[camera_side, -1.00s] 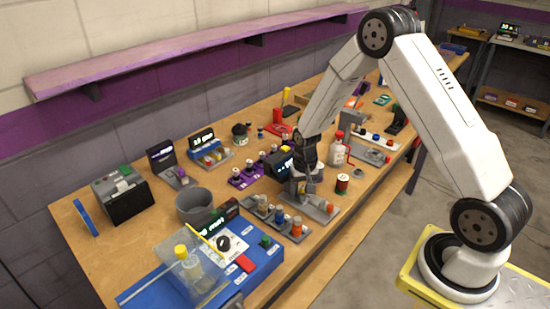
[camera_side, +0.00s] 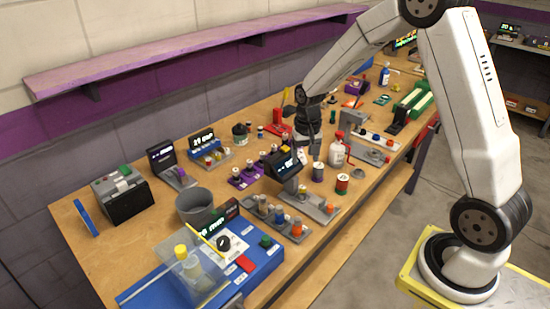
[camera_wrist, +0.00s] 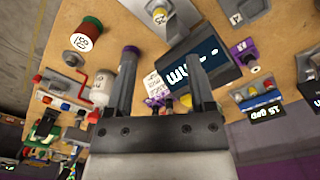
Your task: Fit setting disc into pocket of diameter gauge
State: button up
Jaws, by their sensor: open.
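The diameter gauge, as I take it, is a grey base (camera_side: 316,207) with a dark lit display (camera_side: 279,164) on it. A small yellow-topped piece (camera_side: 302,190), probably the setting disc, stands at the gauge; it also shows in the wrist view (camera_wrist: 160,14) on grey metal. I cannot tell whether it is fully down in a pocket. My gripper (camera_side: 314,151) is above and behind the gauge, apart from the piece. In the wrist view my gripper (camera_wrist: 163,62) has its two fingers spread with nothing held between them. The gauge display (camera_wrist: 205,58) is partly behind the right finger.
A grey tray (camera_side: 262,224) with several coloured pieces stands in front of the gauge. Purple stands (camera_side: 240,178) are at left.

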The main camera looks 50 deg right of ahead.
jog(key=shift+r, duration=0.35)
dwell(0.4)
jog(key=s+a+r+n+t, duration=0.1)
jog(key=s+a+n+t, duration=0.1)
jog(key=s+a+n, duration=0.5)
jog(key=s+a, duration=0.4)
jog(key=s, duration=0.2)
jog(key=shift+s+r+t, duration=0.2)
jog(key=shift+r+t, duration=0.1)
jog(key=shift+r, duration=0.05)
